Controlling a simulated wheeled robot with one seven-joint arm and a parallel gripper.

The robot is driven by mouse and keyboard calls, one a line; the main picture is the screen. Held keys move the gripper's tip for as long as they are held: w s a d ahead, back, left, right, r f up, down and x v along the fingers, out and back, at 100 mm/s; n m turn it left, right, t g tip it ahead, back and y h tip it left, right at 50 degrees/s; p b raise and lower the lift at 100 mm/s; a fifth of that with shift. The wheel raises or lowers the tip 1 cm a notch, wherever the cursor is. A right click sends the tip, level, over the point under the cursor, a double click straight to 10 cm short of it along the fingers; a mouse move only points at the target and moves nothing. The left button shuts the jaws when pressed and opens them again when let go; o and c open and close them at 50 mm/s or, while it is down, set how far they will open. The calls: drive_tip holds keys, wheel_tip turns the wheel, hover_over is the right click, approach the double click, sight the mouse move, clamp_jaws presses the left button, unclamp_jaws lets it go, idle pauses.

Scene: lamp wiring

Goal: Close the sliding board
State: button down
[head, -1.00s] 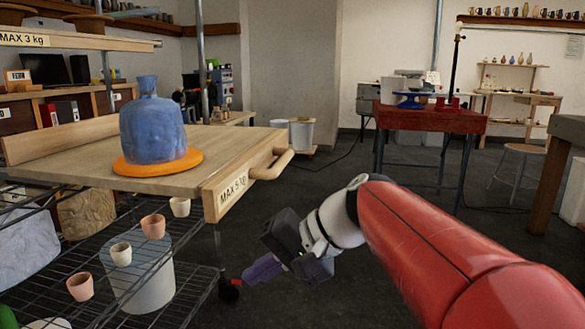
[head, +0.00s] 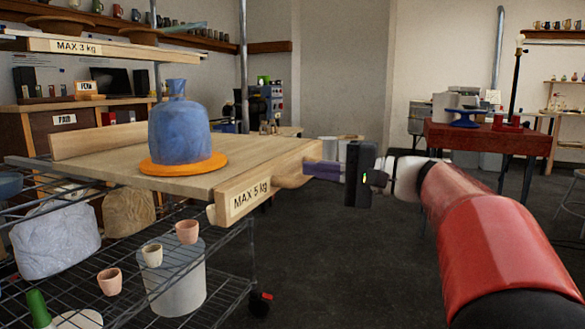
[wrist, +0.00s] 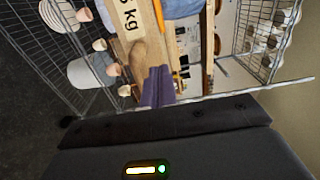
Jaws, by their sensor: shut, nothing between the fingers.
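The sliding board (head: 95,167) is a pale wooden shelf pulled out from the wire rack, with a "MAX 5 kg" label on its front edge. A wooden handle (head: 295,179) sticks out from that front. A blue bottle-shaped vase (head: 180,125) stands upright on an orange disc (head: 215,164) on the board. My gripper (head: 308,170) is shut and empty, its purple fingers right at the handle's outer side. In the wrist view, the purple fingertips (wrist: 158,75) are beside the handle (wrist: 137,55). I cannot tell whether they touch.
A wire shelf (head: 215,297) below holds several small cups, a white cylinder (head: 175,280) and wrapped clay blocks. An upper "MAX 3 kg" shelf (head: 100,46) is above. A red table (head: 488,138) stands at the right rear. The dark floor (head: 340,270) in front is clear.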

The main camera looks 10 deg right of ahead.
sight(277, 165)
drive_tip(key=shift+x, duration=2.65)
drive_tip(key=shift+w+a, duration=0.35)
drive_tip(key=shift+a, duration=0.1)
drive_tip(key=p+x, duration=0.5)
drive_tip(key=x, duration=2.6)
drive_tip(key=shift+w+r, duration=0.1)
drive_tip(key=shift+a+r, duration=0.1)
drive_tip(key=shift+r, duration=0.05)
